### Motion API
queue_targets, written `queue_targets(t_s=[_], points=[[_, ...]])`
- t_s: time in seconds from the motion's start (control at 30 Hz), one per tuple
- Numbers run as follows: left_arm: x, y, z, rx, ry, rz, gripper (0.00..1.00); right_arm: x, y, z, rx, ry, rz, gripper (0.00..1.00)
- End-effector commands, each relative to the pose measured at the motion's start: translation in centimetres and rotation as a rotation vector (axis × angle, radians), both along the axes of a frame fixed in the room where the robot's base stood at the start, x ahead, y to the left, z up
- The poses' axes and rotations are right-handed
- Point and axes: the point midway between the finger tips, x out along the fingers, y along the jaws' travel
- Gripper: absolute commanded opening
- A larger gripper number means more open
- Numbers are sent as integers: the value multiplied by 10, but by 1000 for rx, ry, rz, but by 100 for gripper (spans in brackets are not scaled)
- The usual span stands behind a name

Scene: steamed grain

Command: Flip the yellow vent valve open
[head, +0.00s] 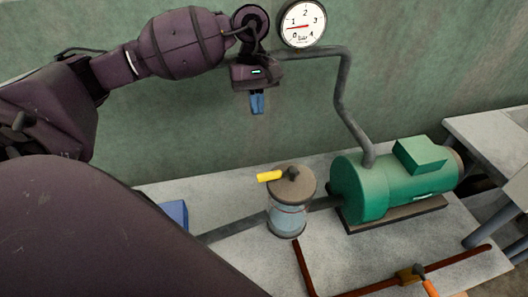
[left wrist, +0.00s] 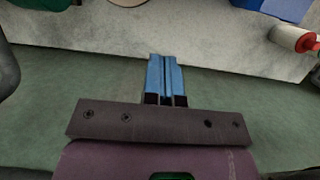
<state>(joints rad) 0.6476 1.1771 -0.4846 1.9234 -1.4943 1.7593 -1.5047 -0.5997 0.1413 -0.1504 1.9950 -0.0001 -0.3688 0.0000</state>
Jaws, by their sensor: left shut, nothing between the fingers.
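I cannot make out the yellow handle in the left wrist view. My right gripper is not in view.
A green pump (head: 398,182) stands right of the canister, with a grey pipe (head: 342,85) rising to a round gauge (head: 302,23) on the wall. A red-brown pipe (head: 372,287) with an orange-handled valve (head: 430,288) runs along the front. A blue block (head: 174,212) is at left.

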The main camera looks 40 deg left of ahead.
Motion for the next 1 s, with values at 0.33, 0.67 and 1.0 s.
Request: queue_targets(t_s=[0.33, 0.67, 1.0], points=[[-1, -1, -6, 1, 1, 0, 0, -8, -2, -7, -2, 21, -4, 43], [-12, -13, -55, -2, 2, -1, 0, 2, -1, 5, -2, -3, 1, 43], [-28, -33, -97, -2, -1, -4, 0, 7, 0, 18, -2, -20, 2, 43]])
